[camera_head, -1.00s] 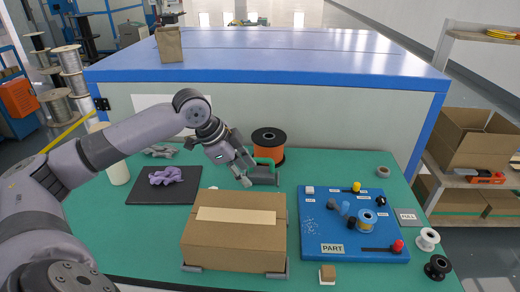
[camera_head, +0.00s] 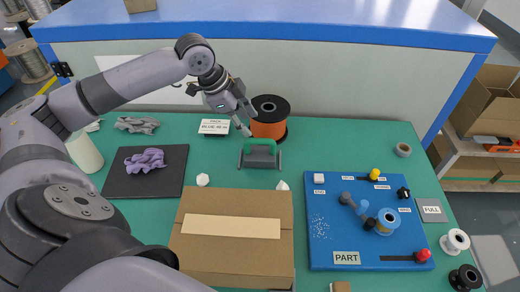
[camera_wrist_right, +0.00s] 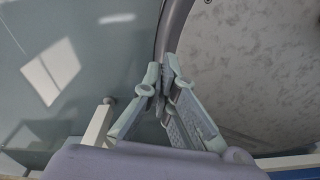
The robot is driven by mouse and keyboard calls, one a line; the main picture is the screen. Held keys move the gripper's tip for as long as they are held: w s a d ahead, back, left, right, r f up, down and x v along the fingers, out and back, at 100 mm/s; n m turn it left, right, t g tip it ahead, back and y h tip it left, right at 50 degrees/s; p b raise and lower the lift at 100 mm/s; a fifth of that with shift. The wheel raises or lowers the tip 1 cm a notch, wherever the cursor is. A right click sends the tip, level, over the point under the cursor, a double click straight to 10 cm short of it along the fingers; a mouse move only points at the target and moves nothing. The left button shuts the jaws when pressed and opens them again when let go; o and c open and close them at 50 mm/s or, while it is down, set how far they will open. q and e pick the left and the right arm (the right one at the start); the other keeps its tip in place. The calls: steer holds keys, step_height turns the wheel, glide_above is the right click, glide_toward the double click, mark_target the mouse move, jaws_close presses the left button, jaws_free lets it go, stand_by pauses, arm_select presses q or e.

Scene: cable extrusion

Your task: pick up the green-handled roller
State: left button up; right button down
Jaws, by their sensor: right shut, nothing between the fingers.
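The green-handled roller (camera_head: 260,154) stands on the green table in the head view, in front of an orange spool. It has a green handle on top and a grey body. My left gripper (camera_head: 248,122) is above and just left of the roller, pointing down, with its fingers apart and nothing between them. A gap shows between it and the roller. My right gripper (camera_wrist_right: 162,82) shows only in the right wrist view, shut and empty; the roller is not in that view.
An orange spool (camera_head: 268,118) stands behind the roller. A cardboard box (camera_head: 232,255) lies in front, with small white lumps (camera_head: 203,180) near its back edge. A blue part board (camera_head: 330,245) is at right. A dark mat (camera_head: 125,180) with a purple cloth (camera_head: 146,160) is at left.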

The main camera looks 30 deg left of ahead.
mark_target(257, 139)
arm_select(q)
steer(key=x, duration=0.5)
steer(key=shift+a, duration=0.15)
steer(key=shift+s+x, duration=0.1)
steer(key=shift+x, duration=1.35)
steer(key=shift+s+x, duration=0.15)
steer(key=shift+x, duration=1.35)
steer(key=shift+a, duration=0.2)
jaws_close()
